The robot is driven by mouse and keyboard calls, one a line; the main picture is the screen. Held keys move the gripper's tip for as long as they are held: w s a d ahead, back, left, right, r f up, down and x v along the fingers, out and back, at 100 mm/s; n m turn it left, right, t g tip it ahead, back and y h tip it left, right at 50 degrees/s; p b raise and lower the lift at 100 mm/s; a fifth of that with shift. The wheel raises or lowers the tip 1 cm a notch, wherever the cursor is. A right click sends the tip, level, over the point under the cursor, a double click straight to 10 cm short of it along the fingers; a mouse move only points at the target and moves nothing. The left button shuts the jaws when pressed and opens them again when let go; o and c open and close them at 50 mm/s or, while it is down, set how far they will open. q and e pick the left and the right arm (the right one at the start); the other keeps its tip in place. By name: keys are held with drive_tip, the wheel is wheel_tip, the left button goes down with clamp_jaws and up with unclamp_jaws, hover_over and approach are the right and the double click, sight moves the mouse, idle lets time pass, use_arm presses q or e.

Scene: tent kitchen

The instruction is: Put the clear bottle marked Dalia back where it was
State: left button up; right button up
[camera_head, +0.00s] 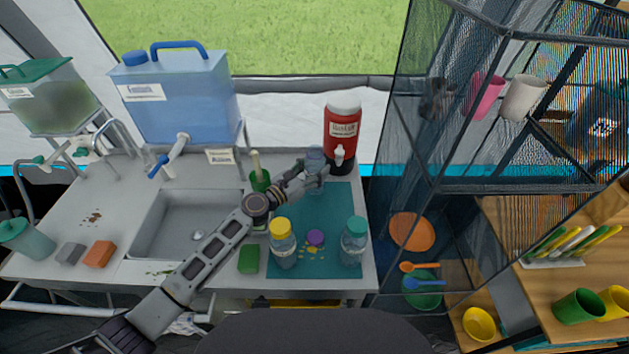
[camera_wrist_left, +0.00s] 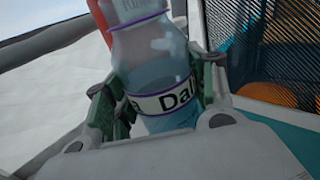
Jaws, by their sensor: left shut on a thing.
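My left gripper (camera_head: 308,180) is shut on the clear Dalia bottle (camera_head: 315,158) near the back of the teal mat (camera_head: 328,205). In the left wrist view the bottle (camera_wrist_left: 150,60) stands nearly upright between the fingers (camera_wrist_left: 155,105). Its white label with purple edges reads "Dal", partly covered by a finger. The bottle's top is cut off there. I cannot tell whether its base touches the mat. My right gripper is not in view.
A red dispenser (camera_head: 342,125) stands right behind the bottle. A yellow-capped bottle (camera_head: 282,245), a teal-capped bottle (camera_head: 354,243) and a purple object (camera_head: 315,237) with yellow bits occupy the mat's front. A mesh shelf (camera_head: 420,130) rises at right.

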use_arm(q)
drive_tip(key=shift+f, duration=0.1)
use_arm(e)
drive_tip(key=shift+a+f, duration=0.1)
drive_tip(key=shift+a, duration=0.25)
use_arm(q)
drive_tip(key=shift+f, duration=0.1)
drive_tip(key=shift+f+b, duration=0.8)
drive_tip(key=shift+f, duration=0.95)
drive_tip(key=shift+f+b, duration=0.15)
drive_tip(key=shift+b, duration=0.15)
drive_tip(key=o, duration=1.1)
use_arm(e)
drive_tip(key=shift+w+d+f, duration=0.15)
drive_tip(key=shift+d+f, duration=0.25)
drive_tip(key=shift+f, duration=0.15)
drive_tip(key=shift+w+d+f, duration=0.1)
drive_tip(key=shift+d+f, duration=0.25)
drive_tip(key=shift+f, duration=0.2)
use_arm(q)
drive_tip(key=shift+r, duration=0.2)
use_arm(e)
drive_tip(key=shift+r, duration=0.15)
